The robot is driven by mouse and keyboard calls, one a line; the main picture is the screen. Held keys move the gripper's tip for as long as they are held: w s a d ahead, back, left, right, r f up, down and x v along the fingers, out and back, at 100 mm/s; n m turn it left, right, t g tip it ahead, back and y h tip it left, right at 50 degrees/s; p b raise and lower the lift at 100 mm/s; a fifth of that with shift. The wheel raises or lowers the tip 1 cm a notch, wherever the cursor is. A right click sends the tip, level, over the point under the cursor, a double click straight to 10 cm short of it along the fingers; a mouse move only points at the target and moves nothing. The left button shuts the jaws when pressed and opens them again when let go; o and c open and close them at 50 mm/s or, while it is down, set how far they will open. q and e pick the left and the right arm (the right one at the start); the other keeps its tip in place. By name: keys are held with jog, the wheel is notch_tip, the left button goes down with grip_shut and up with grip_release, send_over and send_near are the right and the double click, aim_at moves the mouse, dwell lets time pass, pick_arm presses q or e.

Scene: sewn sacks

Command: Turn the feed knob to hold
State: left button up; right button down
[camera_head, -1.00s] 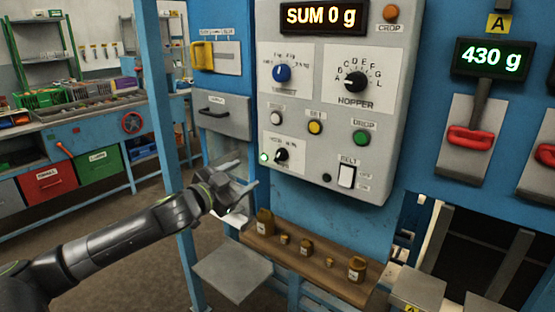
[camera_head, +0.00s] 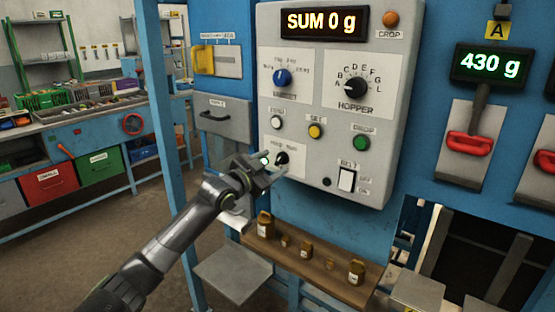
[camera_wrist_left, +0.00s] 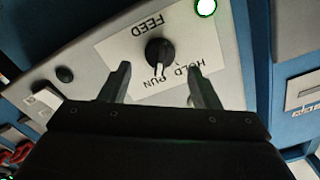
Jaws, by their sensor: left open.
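The feed knob (camera_head: 283,158) is a small black knob on a white label plate at the lower left of the grey control panel. In the left wrist view the knob (camera_wrist_left: 159,52) shows with the words FEED, HOLD and RUN around it. Its white pointer mark is on the side of the RUN word. My left gripper (camera_head: 274,165) is in front of the knob, with its fingers open. In the wrist view the fingers (camera_wrist_left: 161,85) are apart on either side of the knob's line, not closed on it. My right gripper is not in view.
A lit green lamp (camera_head: 264,158) is beside the knob. Above are the blue knob (camera_head: 283,77), the hopper knob (camera_head: 355,88) and several buttons. A white belt switch (camera_head: 346,180) is to the right. A wooden shelf (camera_head: 318,268) with small brown weights is below.

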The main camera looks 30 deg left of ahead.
aim_at(278, 160)
pick_arm(q)
jog(key=shift+w+d, duration=0.15)
jog(key=shift+w, duration=1.5)
jog(key=c, duration=1)
